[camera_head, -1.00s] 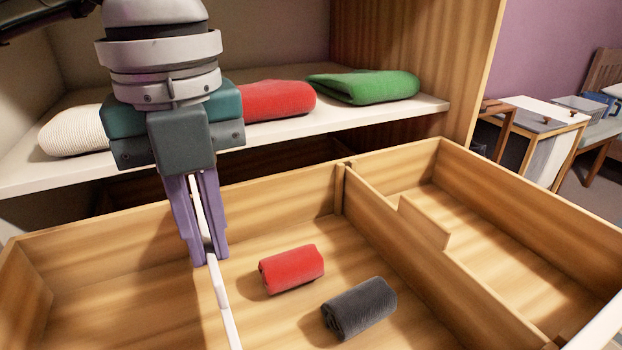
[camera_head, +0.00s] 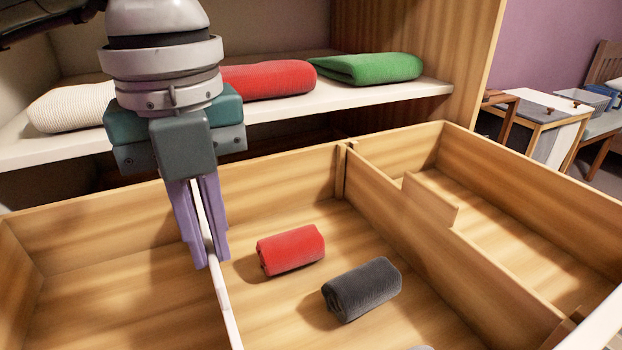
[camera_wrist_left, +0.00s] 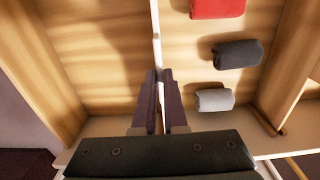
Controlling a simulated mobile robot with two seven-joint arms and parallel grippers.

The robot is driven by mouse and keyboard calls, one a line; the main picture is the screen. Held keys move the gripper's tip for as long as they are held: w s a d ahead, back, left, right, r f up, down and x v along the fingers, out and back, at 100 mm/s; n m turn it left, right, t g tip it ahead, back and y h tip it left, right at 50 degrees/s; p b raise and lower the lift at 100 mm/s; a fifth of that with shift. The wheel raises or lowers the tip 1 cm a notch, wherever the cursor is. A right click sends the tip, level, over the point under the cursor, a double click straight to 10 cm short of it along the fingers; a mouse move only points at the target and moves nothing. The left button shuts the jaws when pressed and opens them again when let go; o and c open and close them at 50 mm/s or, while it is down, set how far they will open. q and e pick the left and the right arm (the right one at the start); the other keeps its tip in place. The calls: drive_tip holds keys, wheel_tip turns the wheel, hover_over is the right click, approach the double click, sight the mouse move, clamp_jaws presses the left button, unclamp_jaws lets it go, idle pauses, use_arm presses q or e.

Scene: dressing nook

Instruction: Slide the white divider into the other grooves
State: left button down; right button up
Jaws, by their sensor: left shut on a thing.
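My left gripper (camera_head: 208,264) is shut on the white divider (camera_head: 227,312) inside the wooden drawer (camera_head: 95,206). Its purple fingers sit on either side of the thin divider, and the gripper hides much of its far part. In the left wrist view the divider (camera_wrist_left: 157,32) runs away from the fingertips (camera_wrist_left: 160,75), between bare drawer floor on the left and rolled cloths on the right. I cannot tell whether its ends sit in grooves. A groove strip (camera_head: 341,172) shows on the far wall, where a fixed wooden divider (camera_head: 400,222) meets it. My right gripper is out of view.
Right of the white divider lie a red roll (camera_head: 291,250), a dark grey roll (camera_head: 361,289) and a light grey roll (camera_wrist_left: 215,100). The left floor (camera_head: 100,305) looks clear. A shelf (camera_head: 300,113) with folded cloths is behind the drawer.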

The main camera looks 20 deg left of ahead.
use_arm(q)
drive_tip(key=shift+f, duration=0.2)
idle(0.4)
drive_tip(key=c, duration=0.9)
unclamp_jaws()
wheel_tip(320, 180, up, 10)
drive_tip(key=p, duration=0.1)
drive_tip(key=shift+p, duration=0.3)
